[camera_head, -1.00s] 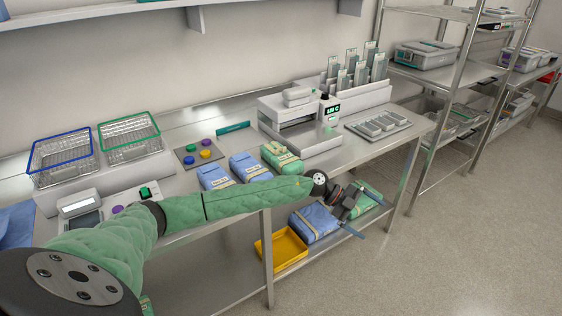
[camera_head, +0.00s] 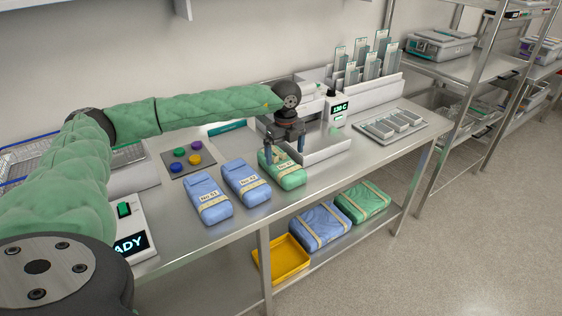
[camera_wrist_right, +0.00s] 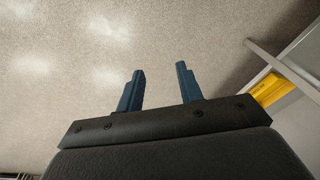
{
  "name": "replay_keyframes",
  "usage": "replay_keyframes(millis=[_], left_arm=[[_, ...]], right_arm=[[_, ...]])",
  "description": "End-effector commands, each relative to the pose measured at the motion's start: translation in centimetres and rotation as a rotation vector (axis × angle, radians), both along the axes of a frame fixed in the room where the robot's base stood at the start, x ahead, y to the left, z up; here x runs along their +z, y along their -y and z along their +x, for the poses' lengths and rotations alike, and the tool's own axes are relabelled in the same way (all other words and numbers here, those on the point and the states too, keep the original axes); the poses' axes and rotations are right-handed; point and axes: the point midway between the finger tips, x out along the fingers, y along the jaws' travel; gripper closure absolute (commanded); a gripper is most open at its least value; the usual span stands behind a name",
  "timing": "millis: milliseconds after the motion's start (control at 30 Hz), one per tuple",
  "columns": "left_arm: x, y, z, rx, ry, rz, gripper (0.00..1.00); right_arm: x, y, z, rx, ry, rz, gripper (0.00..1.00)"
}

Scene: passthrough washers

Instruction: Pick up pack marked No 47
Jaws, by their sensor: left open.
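The green pack (camera_head: 287,176) with a tan band lies on the steel table, rightmost in a row of packs. Its label appears to read No 47 and is partly covered. My left gripper (camera_head: 285,155) points down over the pack's back end, open. Its fingertips are spread at either side of that end; I cannot tell whether they touch it. My right gripper (camera_wrist_right: 160,72) shows in the right wrist view, open and empty above the speckled floor.
Two blue packs, No 51 (camera_head: 211,200) and No 53 (camera_head: 247,184), lie left of the green one. A white machine (camera_head: 322,149) stands close behind and right. Other packs and a yellow tray (camera_head: 283,262) sit on the lower shelf.

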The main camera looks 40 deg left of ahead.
Motion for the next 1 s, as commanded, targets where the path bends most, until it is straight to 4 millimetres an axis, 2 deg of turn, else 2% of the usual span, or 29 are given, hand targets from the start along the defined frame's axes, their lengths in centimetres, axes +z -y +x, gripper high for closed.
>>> replay_keyframes(millis=[100,200,433,800,1000], left_arm=[[-0.8,0.1,0.0,-0.001,-0.002,-0.001,0.00],[-1.6,0.1,0.0,-0.001,-0.002,-0.001,0.00],[-2.6,0.1,0.1,-0.002,-0.001,-0.002,0.00],[-5.0,0.4,0.3,-0.003,-0.001,-0.003,0.00],[-6.8,0.4,0.3,-0.002,-0.001,-0.004,0.00]], right_arm=[[-1.0,0.5,-1.1,0.002,-0.014,-0.008,0.64],[-3.9,1.2,-2.0,0.006,-0.035,-0.022,0.64],[-5.3,1.1,-1.8,0.004,-0.026,-0.019,0.64],[-11.5,2.0,-3.3,0.003,-0.032,-0.032,0.64],[-14.2,2.5,-4.1,0.003,-0.029,-0.036,0.64]])
